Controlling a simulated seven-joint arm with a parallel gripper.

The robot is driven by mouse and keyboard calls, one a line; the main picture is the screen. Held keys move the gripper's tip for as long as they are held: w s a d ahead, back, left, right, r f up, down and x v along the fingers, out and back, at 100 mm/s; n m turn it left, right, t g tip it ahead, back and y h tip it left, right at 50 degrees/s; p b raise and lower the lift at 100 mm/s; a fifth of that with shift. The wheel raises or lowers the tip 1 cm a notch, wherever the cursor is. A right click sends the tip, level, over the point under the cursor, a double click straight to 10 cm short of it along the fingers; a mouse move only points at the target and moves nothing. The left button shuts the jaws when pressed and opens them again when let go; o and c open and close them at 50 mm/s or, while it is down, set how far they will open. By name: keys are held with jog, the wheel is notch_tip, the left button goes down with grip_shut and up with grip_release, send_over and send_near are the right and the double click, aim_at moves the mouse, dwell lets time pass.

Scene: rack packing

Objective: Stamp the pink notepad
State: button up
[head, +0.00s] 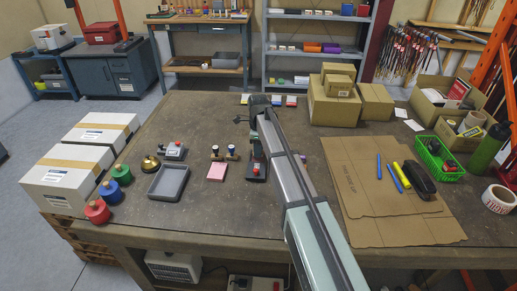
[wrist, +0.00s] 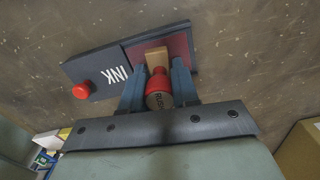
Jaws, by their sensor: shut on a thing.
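The pink notepad (head: 216,172) lies flat on the workbench, left of my gripper (head: 257,148). In the wrist view my gripper (wrist: 158,78) is shut on a stamp (wrist: 158,84) with a red band, a wooden part at its far end and partly readable lettering on its near end. The stamp's wooden end is over the dark red pad of the open ink pad (wrist: 161,45); whether it touches is unclear. The ink pad's dark lid, marked INK, with a red knob (wrist: 81,91), lies to the left. Two other stamps (head: 214,153) (head: 231,153) stand just behind the notepad.
A grey tray (head: 168,182) lies left of the notepad. Red, blue and green knobbed items (head: 97,211) line the bench's left edge. Cardboard sheets (head: 370,205) with pens cover the right side. Cardboard boxes (head: 332,104) stand at the back. The bench's middle left is mostly clear.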

jog(key=shift+f, duration=0.5)
dwell(1.2)
jog(key=shift+r, duration=3.55)
jog(key=shift+a, duration=0.1)
jog(key=s+a, duration=1)
jog(key=a, duration=0.5)
jog(key=shift+s, duration=0.2)
